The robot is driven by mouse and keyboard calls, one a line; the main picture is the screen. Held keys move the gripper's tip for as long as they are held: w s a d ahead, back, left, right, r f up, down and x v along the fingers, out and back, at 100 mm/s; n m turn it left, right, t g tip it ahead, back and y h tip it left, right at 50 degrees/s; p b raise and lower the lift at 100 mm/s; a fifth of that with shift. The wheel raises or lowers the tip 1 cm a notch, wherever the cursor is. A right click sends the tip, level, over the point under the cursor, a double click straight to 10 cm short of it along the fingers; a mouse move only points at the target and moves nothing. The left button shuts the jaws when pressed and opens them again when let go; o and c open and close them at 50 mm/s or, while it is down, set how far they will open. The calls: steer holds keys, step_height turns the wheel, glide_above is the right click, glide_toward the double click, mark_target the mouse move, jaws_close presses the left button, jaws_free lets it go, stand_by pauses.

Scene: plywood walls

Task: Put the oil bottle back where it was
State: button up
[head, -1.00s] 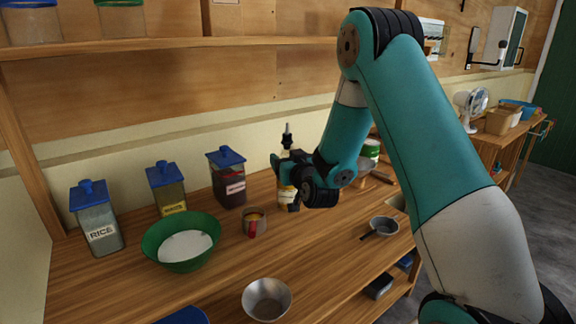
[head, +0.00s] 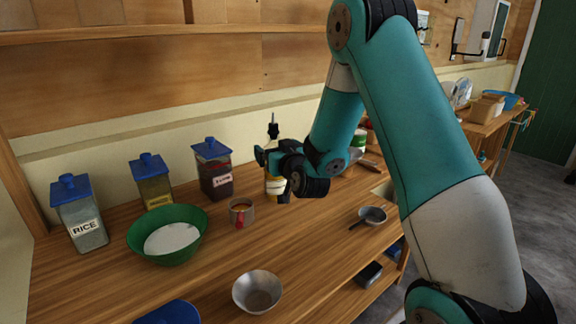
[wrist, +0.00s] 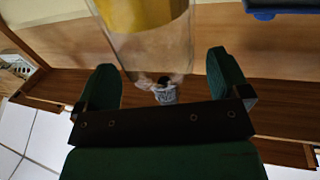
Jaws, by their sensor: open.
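The oil bottle (head: 275,184) stands upright on the wooden counter, right of the blue-lidded jars, with a dark pourer on top and a pale label. My gripper (head: 274,155) is at its upper part in the head view, and my wrist partly hides its right side. In the wrist view the bottle's clear body with a yellow band (wrist: 150,45) fills the upper middle. The two green fingers (wrist: 163,85) are spread apart on either side of its line. The frames do not show whether either finger touches it.
Jars, including the rice jar (head: 79,215), stand at the back left. Counter between mug and pan is clear.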

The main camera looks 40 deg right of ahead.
steer(key=b+v, duration=1)
steer(key=b, duration=0.2)
steer(key=shift+s, duration=0.35)
steer(key=s+a+f+n+g+y, duration=0.25)
steer(key=s+a+g+y, duration=0.2)
steer(key=a, duration=0.45)
steer(key=s+a+f+n+g+y, duration=0.2)
steer(key=s+a+f+g+y, duration=0.25)
steer(key=a, duration=0.55)
steer(key=s+a+n+g, duration=0.2)
steer(key=s+g, duration=0.2)
steer(key=s, duration=0.3)
steer(key=s+a+f+n+g+h, duration=0.1)
steer(key=s+a+n+g, duration=0.2)
steer(key=s, duration=0.5)
steer(key=shift+f+g, duration=0.2)
steer(key=shift+g, duration=0.6)
